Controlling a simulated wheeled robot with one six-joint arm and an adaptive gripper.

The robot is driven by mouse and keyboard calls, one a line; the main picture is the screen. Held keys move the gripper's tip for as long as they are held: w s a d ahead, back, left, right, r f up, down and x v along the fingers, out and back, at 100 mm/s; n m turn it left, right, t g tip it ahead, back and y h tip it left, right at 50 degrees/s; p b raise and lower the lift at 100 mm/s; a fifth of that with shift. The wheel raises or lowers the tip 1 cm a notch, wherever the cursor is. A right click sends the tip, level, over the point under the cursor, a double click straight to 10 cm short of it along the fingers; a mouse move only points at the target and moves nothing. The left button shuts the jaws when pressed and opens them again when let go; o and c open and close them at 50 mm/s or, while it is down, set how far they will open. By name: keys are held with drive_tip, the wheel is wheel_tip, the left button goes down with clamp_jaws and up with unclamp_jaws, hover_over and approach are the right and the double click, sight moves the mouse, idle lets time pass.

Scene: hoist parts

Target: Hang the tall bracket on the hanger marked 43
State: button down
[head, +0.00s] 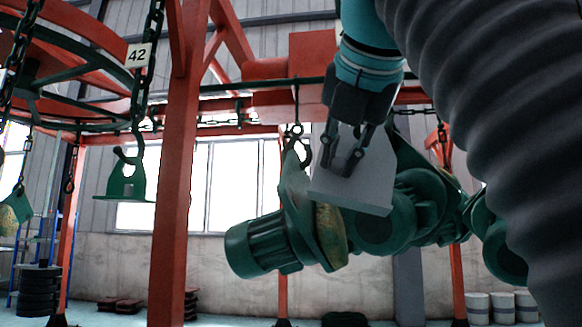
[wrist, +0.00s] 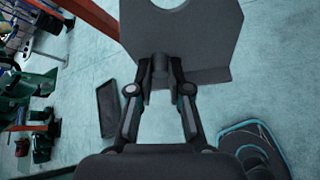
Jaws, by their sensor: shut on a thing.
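My gripper (head: 343,162) is shut on a grey bracket (head: 352,188), a flat upright plate with a wider foot at its lower edge, held in the air right of the middle in the head view. In the wrist view, my gripper (wrist: 160,72) grips its near edge, and the bracket (wrist: 195,45) shows part of a large round opening at the top. A tag reading 42 (head: 138,55) is on a chain hanger at the left, with a green bracket (head: 126,182) on its hook. No tag reading 43 is visible.
A red post (head: 173,180) stands between the 42 hanger and my gripper. A large green motor assembly (head: 270,243) hangs behind the held bracket. A dark hook (head: 297,133) hangs left of my gripper. White drums (head: 501,306) stand at the lower right.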

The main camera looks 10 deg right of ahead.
sight(340, 186)
drive_tip(key=shift+w+d+f, duration=0.25)
drive_tip(key=shift+w, duration=0.35)
drive_tip(key=shift+w+d+f, duration=0.2)
drive_tip(key=shift+w+f, duration=0.05)
drive_tip(key=shift+w, duration=0.35)
drive_tip(key=shift+w+d+f+t+b, duration=0.15)
drive_tip(key=shift+w+f+t+b, duration=0.2)
drive_tip(key=shift+w+b, duration=0.35)
drive_tip(key=shift+w+d+f+h+b, duration=0.2)
drive_tip(key=shift+w+h+b, duration=0.1)
drive_tip(key=shift+w+b, duration=0.1)
drive_tip(key=shift+w+t, duration=0.1)
drive_tip(key=shift+t, duration=0.15)
drive_tip(key=shift+a+f+b, duration=0.1)
drive_tip(key=shift+f+b, duration=0.25)
drive_tip(key=shift+f, duration=0.15)
drive_tip(key=c, duration=1)
unclamp_jaws()
drive_tip(key=shift+w+f, duration=0.1)
